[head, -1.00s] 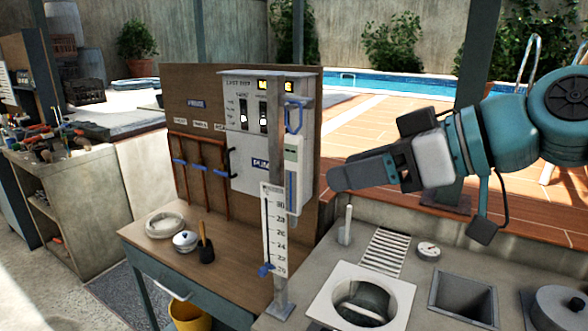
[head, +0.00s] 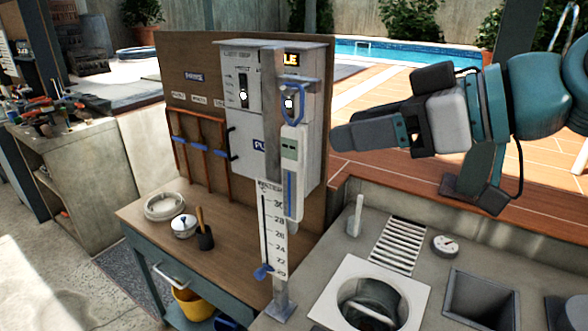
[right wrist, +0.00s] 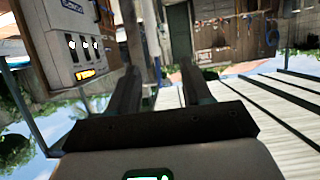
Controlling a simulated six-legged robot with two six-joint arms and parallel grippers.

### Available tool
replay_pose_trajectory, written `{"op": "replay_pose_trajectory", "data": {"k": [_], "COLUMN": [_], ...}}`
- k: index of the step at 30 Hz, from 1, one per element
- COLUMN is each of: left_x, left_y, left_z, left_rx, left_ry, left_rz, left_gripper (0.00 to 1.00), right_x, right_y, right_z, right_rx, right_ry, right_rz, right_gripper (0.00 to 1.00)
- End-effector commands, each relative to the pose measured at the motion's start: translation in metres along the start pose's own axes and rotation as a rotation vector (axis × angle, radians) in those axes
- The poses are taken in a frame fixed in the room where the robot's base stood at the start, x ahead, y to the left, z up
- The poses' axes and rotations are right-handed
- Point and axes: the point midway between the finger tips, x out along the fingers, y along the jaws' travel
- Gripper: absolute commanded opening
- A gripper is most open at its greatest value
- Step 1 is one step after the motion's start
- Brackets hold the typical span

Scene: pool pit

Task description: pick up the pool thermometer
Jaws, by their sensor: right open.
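I cannot make out the thermometer in that view. My left gripper is not in view.
A white scale with numbers (head: 273,230) and a blue pointer is on the same post. Behind stands a grey control box (head: 258,165) on a wooden board. A round gauge (head: 446,245) and a round opening in a white frame (head: 340,290) are on the concrete ledge.

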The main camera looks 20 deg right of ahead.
Motion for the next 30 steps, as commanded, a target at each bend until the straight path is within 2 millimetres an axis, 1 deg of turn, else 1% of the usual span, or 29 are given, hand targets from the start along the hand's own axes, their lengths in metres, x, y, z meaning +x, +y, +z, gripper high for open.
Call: {"op": "replay_pose_trajectory", "data": {"k": [1, 3, 6, 9, 14, 19, 21, 24, 30], "left_x": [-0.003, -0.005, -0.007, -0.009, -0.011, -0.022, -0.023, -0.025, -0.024], "left_y": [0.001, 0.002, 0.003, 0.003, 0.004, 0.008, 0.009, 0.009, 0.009], "left_z": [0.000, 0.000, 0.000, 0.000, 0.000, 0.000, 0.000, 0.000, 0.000], "left_rx": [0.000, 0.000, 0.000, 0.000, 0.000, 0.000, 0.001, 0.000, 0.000], "left_ry": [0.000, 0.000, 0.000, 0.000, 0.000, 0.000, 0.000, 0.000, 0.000], "left_rz": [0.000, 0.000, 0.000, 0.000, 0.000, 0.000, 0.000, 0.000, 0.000], "left_gripper": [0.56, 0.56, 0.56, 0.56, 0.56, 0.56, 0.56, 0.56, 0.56], "right_x": [0.013, 0.030, 0.050, 0.064, 0.075, 0.102, 0.113, 0.122, 0.125], "right_y": [-0.002, -0.002, -0.003, -0.002, 0.000, 0.008, 0.009, 0.010, 0.010], "right_z": [-0.001, -0.001, -0.001, -0.001, -0.002, -0.005, -0.004, -0.004, -0.003], "right_rx": [-0.001, -0.001, -0.001, 0.000, 0.001, 0.002, 0.001, 0.001, 0.001], "right_ry": [-0.005, -0.005, -0.004, -0.003, -0.002, -0.006, -0.005, -0.003, -0.001], "right_rz": [-0.005, -0.005, -0.004, -0.002, -0.001, -0.002, -0.002, 0.000, 0.002], "right_gripper": [0.49, 0.49, 0.49, 0.49, 0.49, 0.49, 0.49, 0.49, 0.49]}}
